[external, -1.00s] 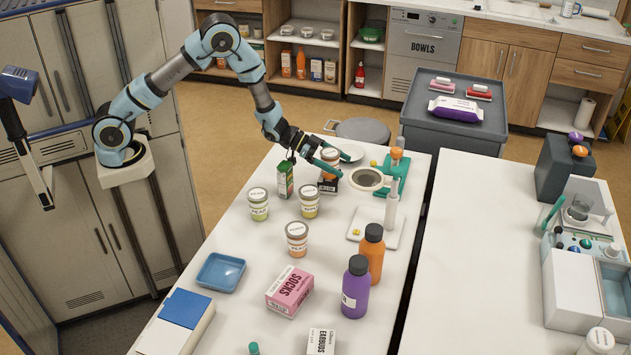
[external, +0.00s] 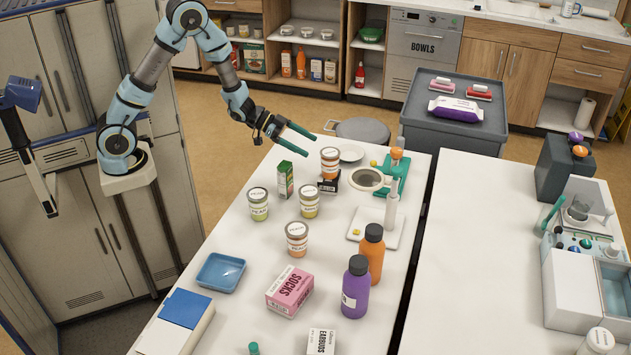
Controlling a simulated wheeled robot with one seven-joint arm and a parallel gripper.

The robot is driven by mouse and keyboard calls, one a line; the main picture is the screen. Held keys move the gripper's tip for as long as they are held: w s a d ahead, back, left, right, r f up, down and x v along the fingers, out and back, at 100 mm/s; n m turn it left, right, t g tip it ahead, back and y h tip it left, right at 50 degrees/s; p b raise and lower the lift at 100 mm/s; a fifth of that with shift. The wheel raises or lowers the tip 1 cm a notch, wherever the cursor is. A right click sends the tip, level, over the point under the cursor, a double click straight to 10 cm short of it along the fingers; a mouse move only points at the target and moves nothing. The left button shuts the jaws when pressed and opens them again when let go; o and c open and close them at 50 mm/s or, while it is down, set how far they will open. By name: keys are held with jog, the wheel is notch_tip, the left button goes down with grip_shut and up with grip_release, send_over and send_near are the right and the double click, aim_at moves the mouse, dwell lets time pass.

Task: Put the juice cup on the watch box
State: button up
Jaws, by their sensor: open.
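An orange cup with a pale lid (external: 330,163) stands upright on a small dark box (external: 329,186) near the far end of the white table. I take these for the juice cup and the watch box, though their lettering is too small to read. The cup hides most of the box's top. My gripper (external: 313,147) is open and empty, with its green fingers apart. It is up and to the left of the cup, clear of it.
A green carton (external: 286,180) stands left of the box. Similar lidded cups stand nearer: green (external: 259,205), yellow (external: 309,202) and orange (external: 297,239).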

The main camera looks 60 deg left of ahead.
jog(key=s+a+n+g+y, duration=0.2)
jog(key=s+a+n+y, duration=0.2)
jog(key=s+a+y, duration=0.4)
jog(key=s+a+n+g, duration=0.1)
jog(key=s+g, duration=0.2)
jog(key=s, duration=0.5)
jog(key=s+a+r+n+g, duration=0.1)
jog(key=s+n+g, duration=0.1)
jog(key=s, duration=0.6)
jog(key=shift+a+r+g+y, duration=0.15)
jog(key=shift+a+g+y, duration=0.05)
jog(key=shift+g+y, duration=0.25)
